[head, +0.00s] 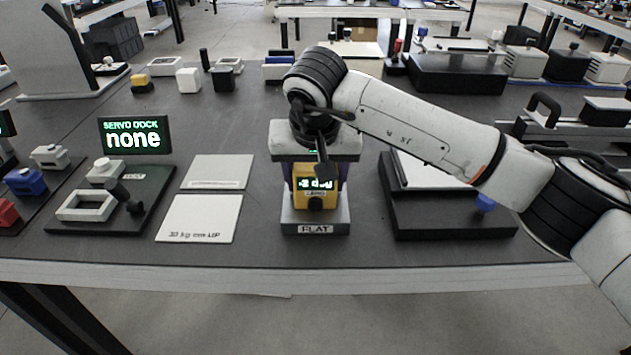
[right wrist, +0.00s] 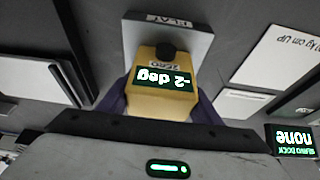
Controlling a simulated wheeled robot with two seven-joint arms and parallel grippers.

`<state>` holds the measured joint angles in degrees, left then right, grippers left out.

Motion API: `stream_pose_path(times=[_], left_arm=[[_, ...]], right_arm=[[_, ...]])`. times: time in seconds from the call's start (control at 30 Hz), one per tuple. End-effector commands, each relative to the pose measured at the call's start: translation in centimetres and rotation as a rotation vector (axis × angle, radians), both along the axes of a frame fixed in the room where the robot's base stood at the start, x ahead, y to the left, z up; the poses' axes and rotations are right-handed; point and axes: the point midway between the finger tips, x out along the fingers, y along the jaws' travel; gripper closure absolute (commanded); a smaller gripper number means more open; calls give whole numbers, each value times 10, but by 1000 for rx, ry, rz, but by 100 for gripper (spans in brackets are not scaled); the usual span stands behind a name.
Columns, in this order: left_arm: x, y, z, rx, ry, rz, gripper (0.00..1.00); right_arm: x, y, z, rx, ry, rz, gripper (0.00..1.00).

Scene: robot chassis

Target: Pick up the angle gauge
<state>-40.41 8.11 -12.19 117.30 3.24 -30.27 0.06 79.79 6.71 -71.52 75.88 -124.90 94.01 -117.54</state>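The angle gauge (head: 315,187) is a small yellow block with a black knob and a green-lit display. It sits on a grey block labelled FLAT (head: 315,229) near the table's front middle. In the right wrist view the gauge (right wrist: 163,95) fills the centre and reads "-2 deg". My right gripper (head: 317,172) points down over it, with its purple fingers on either side of the gauge's body. The fingers look very close to its sides; I cannot tell whether they press on it. The gripper's body hides the gauge's top in the head view. My left gripper is not in view.
A servo dock with a "none" screen (head: 135,136) stands at the left on a dark base. Two pale plates (head: 198,218) lie left of the gauge. A black stand with a white top (head: 450,212) is at the right, beneath my right arm. Small blocks stand behind.

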Motion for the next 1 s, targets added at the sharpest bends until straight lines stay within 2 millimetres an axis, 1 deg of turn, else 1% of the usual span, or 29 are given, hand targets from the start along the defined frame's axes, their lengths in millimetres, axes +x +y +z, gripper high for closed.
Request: stream_pose_path(times=[0.03, 0.1, 0.17, 0.33, 0.43, 0.53, 0.7, 0.8, 0.9, 1.0], left_arm=[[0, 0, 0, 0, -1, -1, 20], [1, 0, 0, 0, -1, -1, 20], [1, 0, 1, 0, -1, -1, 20], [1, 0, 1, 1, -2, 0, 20], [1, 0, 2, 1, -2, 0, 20], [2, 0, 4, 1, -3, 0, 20], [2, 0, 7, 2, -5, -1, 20], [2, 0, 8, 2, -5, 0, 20], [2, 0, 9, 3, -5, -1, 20], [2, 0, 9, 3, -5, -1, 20]], right_arm=[[0, 0, 0, 0, 0, 0, 55], [0, 0, 0, 0, 0, 0, 67], [0, 0, 1, 1, -2, 0, 74], [0, 0, 2, 1, -2, -1, 74], [1, 0, 9, 1, -4, -1, 74], [1, 0, 26, 2, -6, 0, 74], [1, 0, 62, 1, -7, -1, 74], [1, 0, 80, 2, -6, -1, 74], [1, 0, 92, 1, -3, -2, 74], [1, 0, 99, 1, -2, -2, 74]])
